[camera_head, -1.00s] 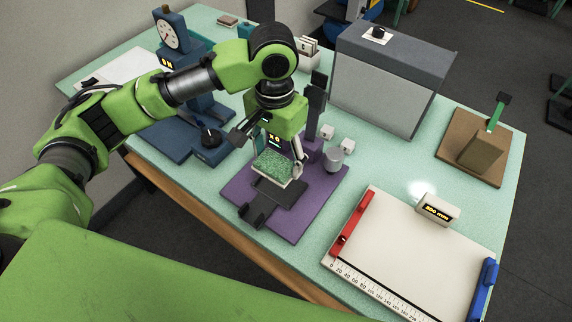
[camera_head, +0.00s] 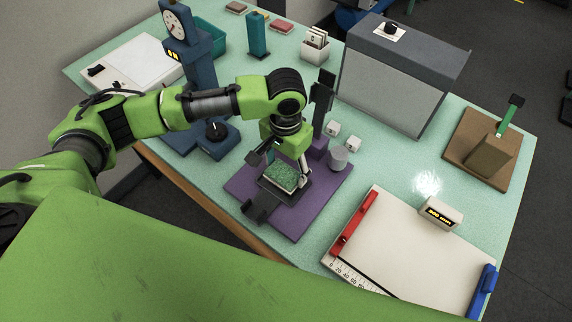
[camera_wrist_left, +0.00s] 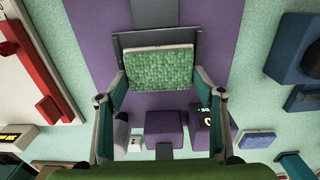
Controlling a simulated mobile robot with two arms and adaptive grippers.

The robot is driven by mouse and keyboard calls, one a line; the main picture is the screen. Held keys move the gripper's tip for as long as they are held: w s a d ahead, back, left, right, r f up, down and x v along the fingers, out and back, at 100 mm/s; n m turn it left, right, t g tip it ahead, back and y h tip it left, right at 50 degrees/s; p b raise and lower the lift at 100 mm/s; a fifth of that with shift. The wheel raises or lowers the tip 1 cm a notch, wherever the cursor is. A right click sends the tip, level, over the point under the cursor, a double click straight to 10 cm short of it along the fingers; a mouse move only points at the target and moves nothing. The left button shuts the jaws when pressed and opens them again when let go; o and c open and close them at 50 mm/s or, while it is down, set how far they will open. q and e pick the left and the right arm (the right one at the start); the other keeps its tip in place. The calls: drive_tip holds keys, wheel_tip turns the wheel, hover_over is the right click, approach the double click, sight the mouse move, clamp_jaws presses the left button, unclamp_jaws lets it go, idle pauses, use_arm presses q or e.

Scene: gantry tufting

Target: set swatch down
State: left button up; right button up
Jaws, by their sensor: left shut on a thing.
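My left gripper (camera_head: 281,172) is shut on a small green textured swatch with a pale edge (camera_head: 281,177). In the left wrist view the fingers of my left gripper (camera_wrist_left: 160,82) sit at both sides of the swatch (camera_wrist_left: 160,68). The swatch lies roughly level over the dark plate (camera_head: 298,191) of a purple stand (camera_head: 318,196). In the wrist view the dark plate (camera_wrist_left: 118,42) shows around the swatch's far edge. I cannot tell whether the swatch touches the plate. My right gripper is not in view.
A white ruled board (camera_head: 405,255) with red (camera_head: 354,222) and blue (camera_head: 483,290) end pieces lies to the right. A blue dial gauge (camera_head: 187,45) stands at the back left, a grey box (camera_head: 380,95) behind. Two small white cubes (camera_head: 343,135) sit near the stand.

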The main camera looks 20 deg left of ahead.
sight(286, 171)
use_arm(q)
drive_tip(key=shift+f, duration=0.5)
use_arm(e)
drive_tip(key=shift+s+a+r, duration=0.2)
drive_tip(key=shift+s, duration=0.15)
use_arm(q)
drive_tip(key=o, duration=0.9)
drive_tip(key=shift+o, duration=0.2)
wheel_tip(286, 171, up, 13)
drive_tip(key=b, duration=0.2)
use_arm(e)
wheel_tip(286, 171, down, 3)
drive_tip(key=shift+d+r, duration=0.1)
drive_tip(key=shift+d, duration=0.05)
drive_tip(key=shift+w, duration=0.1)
